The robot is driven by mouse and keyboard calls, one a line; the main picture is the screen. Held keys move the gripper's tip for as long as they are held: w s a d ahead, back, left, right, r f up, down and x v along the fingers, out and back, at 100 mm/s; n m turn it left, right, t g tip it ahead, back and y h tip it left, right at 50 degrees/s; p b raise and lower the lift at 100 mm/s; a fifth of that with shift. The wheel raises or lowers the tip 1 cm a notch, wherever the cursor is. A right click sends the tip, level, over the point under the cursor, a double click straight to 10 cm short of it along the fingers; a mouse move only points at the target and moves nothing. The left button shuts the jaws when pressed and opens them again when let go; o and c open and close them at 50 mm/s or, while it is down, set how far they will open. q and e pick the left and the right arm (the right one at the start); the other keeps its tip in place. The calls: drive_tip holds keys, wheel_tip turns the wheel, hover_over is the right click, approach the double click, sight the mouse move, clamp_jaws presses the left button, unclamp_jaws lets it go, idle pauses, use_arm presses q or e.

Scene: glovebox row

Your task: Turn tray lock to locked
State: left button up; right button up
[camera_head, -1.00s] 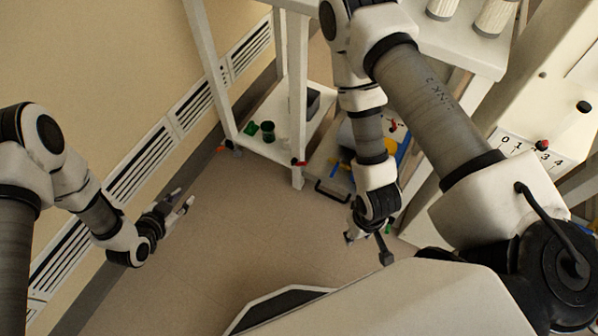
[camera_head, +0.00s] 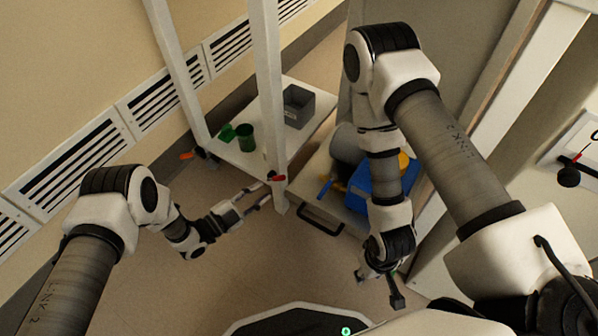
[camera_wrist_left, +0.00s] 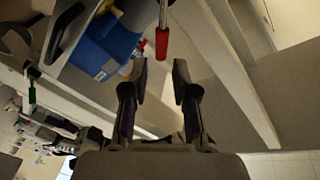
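A small lever with a red grip (camera_head: 276,178), which looks like the tray lock, sits at the white post of the low cart. In the left wrist view, the red grip (camera_wrist_left: 162,43) hangs from a thin metal rod just beyond my fingertips. My left gripper (camera_head: 264,194) is open and empty, close to the red grip and apart from it in the wrist view (camera_wrist_left: 160,75). The tray (camera_head: 335,195) has a black handle (camera_head: 320,221) at its front. My right gripper (camera_head: 379,288) hangs over the floor with its fingers apart, holding nothing visible.
A blue box (camera_head: 368,190) and a grey cylinder (camera_head: 346,143) are on the tray. A green cup (camera_head: 246,137) and a grey bin (camera_head: 299,106) stand on the low shelf. White posts (camera_head: 268,80) rise beside my left gripper. The floor in front is clear.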

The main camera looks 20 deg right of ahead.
sight(277, 180)
use_arm(q)
drive_tip(key=b+x, duration=0.3)
drive_tip(key=x, duration=0.4)
drive_tip(key=shift+w+d, duration=0.15)
drive_tip(key=shift+d, duration=0.15)
drive_tip(key=shift+r, duration=0.1)
clamp_jaws()
